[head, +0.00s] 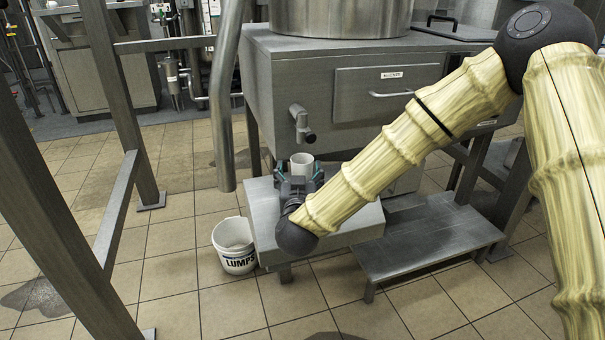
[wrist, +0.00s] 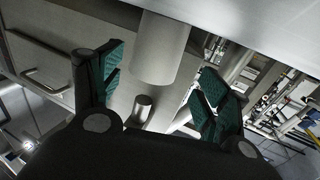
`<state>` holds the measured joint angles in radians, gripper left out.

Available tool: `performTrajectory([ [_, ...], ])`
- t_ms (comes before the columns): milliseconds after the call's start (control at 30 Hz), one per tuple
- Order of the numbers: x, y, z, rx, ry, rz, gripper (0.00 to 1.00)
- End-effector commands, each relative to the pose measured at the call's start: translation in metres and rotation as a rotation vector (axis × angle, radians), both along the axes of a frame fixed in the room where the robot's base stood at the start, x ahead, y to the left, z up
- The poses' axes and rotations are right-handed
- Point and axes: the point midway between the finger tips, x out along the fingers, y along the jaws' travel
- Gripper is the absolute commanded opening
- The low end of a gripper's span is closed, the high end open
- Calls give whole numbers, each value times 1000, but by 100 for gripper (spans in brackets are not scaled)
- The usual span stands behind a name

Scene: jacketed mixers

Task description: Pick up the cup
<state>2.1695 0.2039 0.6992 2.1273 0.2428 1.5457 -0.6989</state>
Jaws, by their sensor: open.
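The white cup (head: 302,164) stands upright on a low grey metal bench (head: 353,222), below the mixer's outlet. In the head view its lower part is hidden behind my gripper (head: 299,181). My gripper is open, with one finger on either side of the line to the cup. In the wrist view, which looks upside down, the cup (wrist: 161,48) hangs from the top edge between the two green-padded fingers (wrist: 165,65). No finger visibly touches it. I cannot tell how far the cup reaches in between the fingers.
The mixer outlet (head: 302,124) juts out above and behind the cup. A white bucket marked LUMPS (head: 235,246) stands on the floor left of the bench. A metal step (head: 425,240) is on the right. A pipe (head: 224,110) and frame posts rise at left.

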Motion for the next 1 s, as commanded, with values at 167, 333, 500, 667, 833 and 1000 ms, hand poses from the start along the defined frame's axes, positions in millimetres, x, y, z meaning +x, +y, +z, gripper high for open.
performTrajectory([
  [167,20,-6,-8,3,0,-3,76],
  [333,41,-8,-7,2,0,-2,76],
  [500,49,-8,-5,1,1,0,76],
  [667,49,-7,-5,1,1,0,76],
  [833,49,-8,-5,1,1,0,54],
  [1000,49,-8,-5,1,0,0,38],
])
